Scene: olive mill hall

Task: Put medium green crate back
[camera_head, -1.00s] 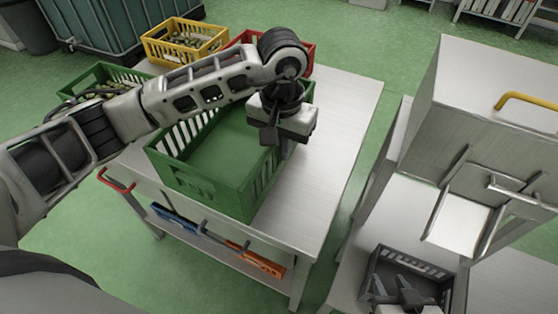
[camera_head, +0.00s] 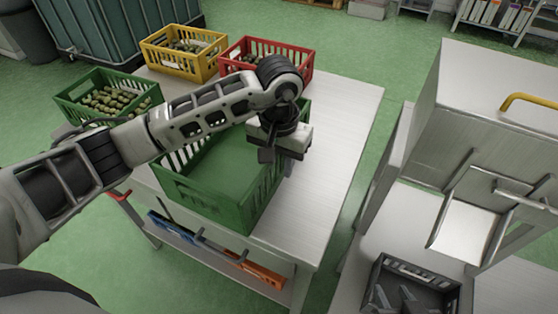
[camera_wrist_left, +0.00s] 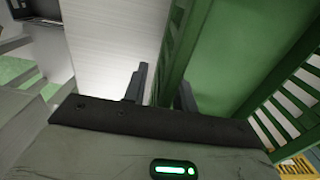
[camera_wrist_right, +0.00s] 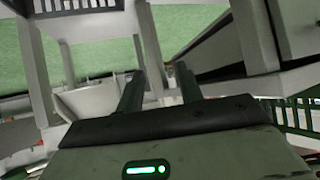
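The empty medium green crate (camera_head: 202,197) is on the near part of the steel table (camera_head: 325,150). Whether its base rests fully on the table is hard to tell. My left gripper (camera_head: 281,158) is at its right wall. My right gripper (camera_head: 400,300) is low at the right by the grey crate. In the right wrist view its fingers (camera_wrist_right: 158,88) are apart with nothing between them.
A green crate of olives (camera_head: 140,105), a yellow crate (camera_head: 180,65) and a red crate (camera_head: 300,68) stand along the table's far and left sides. The table's right side is clear. A steel machine (camera_head: 470,110) and dark grey crate (camera_head: 440,285) are at the right.

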